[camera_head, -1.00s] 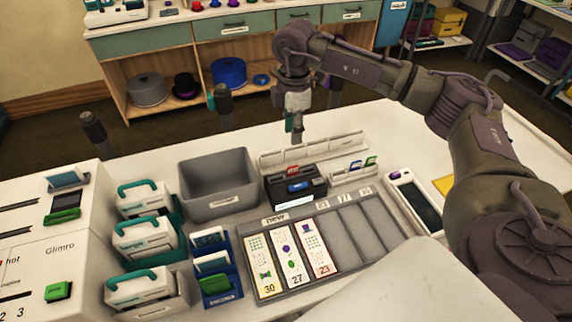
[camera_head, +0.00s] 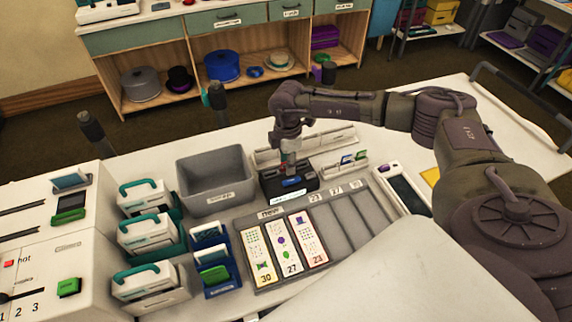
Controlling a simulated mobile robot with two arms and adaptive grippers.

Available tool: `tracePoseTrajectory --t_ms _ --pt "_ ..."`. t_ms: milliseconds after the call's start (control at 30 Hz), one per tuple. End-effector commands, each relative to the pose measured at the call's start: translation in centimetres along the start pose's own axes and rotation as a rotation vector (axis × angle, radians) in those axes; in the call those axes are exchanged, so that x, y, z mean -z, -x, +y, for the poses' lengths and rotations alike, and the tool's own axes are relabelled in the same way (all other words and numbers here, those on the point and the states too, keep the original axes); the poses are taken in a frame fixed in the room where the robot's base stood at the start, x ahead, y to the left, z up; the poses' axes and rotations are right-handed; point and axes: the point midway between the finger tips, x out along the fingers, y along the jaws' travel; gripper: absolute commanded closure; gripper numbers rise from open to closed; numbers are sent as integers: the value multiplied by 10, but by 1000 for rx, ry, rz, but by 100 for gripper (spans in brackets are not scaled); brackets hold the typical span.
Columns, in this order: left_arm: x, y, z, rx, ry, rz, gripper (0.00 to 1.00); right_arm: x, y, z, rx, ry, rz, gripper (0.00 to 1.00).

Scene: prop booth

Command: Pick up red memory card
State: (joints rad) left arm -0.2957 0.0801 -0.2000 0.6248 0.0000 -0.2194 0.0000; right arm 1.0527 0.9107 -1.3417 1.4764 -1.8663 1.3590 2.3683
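A small black card holder (camera_head: 272,187) stands on the white counter, behind the grey sectioned tray. A blue card (camera_head: 291,181) sits in its front. The red memory card stood at the holder's back a second ago; now my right gripper (camera_head: 288,166) covers that spot, and I cannot make the card out clearly. The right gripper points down, directly over the back of the holder. Its fingers are too small and dark to show whether they are open, shut or touching the card. My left gripper is not in view.
A grey storage bin (camera_head: 215,206) stands left of the holder. A low white rack (camera_head: 305,146) is behind it, and a rack with green and blue cards (camera_head: 345,168) is to its right. The sectioned tray (camera_head: 335,238) with printed strips lies in front.

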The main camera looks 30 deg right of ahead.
Motion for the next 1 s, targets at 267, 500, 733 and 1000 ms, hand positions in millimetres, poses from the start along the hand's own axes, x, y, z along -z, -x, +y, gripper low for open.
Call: tracePoseTrajectory --t_ms 267,500,733,1000 --pt "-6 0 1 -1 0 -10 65 0 0 0 -1 1 1 83" --pt "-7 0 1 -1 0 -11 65 0 0 0 -1 1 1 100" --pt "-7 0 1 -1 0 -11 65 0 1 0 -1 0 1 100" --pt "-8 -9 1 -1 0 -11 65 1 16 2 -6 2 2 100"
